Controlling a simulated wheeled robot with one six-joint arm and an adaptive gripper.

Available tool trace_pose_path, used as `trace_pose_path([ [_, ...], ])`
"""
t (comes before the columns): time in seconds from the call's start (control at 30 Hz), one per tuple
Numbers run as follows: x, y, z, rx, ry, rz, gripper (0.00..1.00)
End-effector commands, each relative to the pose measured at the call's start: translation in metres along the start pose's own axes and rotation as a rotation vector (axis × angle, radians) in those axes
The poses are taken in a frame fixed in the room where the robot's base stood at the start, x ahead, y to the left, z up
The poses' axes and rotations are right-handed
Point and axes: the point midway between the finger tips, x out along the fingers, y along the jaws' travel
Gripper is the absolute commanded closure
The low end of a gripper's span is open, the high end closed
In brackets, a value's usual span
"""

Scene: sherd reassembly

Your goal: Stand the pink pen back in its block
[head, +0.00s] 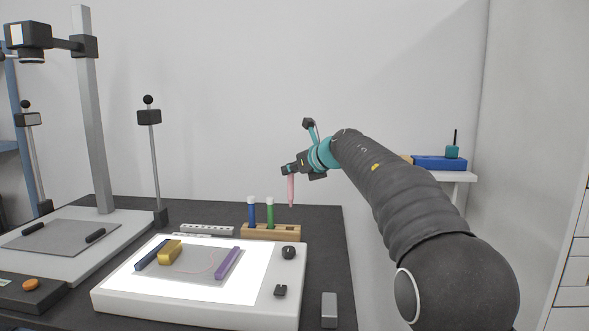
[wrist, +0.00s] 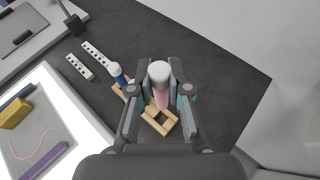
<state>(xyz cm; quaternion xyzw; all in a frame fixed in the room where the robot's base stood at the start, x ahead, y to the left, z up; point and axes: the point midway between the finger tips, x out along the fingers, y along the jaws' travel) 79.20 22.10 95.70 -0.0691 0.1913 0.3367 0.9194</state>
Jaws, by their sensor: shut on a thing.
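The pink pen (head: 291,192) hangs upright from my gripper (head: 288,171), tip down. In the head view its lower end is above the right part of the wooden block (head: 287,232), with a gap between them. In the wrist view my gripper (wrist: 160,92) is shut on the pink pen (wrist: 162,98), whose pale round top faces the camera. The block (wrist: 158,122) lies below, with an empty square opening under the pen. A blue pen (head: 252,212) and a green pen (head: 270,213) stand in the block's left part. The green pen is hidden in the wrist view.
A lit white panel (head: 115,299) lies in front of the block, bearing a yellow piece (head: 170,252) and a purple bar (head: 228,263). A white slotted strip (head: 207,229) lies left of the block. The dark table (wrist: 225,75) is clear to the right.

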Motion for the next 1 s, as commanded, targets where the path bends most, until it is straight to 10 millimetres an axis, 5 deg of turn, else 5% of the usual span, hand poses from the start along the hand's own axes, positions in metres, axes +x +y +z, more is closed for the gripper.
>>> trace_pose_path([
  [1.0,0.022,0.005,-0.048,-0.008,0.001,0.016,1.00],
])
